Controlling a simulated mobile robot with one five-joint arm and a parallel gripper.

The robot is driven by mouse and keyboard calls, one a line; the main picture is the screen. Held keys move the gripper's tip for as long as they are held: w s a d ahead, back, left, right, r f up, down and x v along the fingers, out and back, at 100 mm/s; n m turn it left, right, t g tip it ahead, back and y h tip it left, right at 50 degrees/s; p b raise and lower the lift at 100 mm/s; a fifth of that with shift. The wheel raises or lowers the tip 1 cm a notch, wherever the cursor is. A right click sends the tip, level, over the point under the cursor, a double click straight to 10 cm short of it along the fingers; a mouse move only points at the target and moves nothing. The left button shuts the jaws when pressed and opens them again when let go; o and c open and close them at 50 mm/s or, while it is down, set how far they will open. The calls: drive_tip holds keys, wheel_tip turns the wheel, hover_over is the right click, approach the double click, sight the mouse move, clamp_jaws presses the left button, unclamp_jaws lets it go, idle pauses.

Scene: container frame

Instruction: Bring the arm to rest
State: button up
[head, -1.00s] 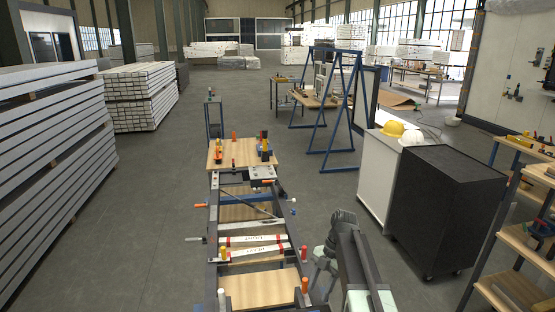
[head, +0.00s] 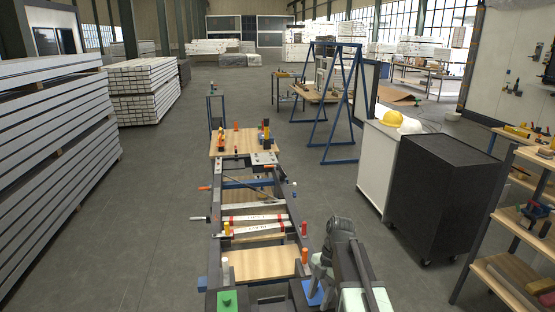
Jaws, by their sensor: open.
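My arm (head: 346,250) rises from the lower right and bends at a grey joint, with its end hanging down on the left side. My gripper (head: 316,282) is small in the view and partly hidden by the arm; its jaws look open and I see nothing held. It is just right of the near end of a long dark workbench frame (head: 212,240), above or beside a blue pad (head: 314,293). I cannot tell whether it touches the pad.
The frame carries wooden boards (head: 258,264), red-banded white bars and coloured-handled clamps. A black cabinet (head: 437,200) and white cabinet (head: 375,172) with helmets stand right. Shelves (head: 520,235) stand far right. Stacked panels (head: 50,150) line the left. Grey floor between is clear.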

drive_tip(key=s+d+f+m+t+h+b, duration=0.1)
drive_tip(key=s+d+f+m, duration=0.1)
drive_tip(key=m, duration=1)
drive_tip(key=s+d+f+m+t+h+b, duration=0.1)
drive_tip(key=s+d+f+m+b, duration=0.1)
drive_tip(key=m, duration=1)
drive_tip(key=shift+s+f+m+t+h, duration=0.3)
drive_tip(key=shift+s+f+m+t, duration=0.1)
drive_tip(key=shift+s+f, duration=0.35)
drive_tip(key=shift+c, duration=0.7)
drive_tip(key=shift+a, duration=0.1)
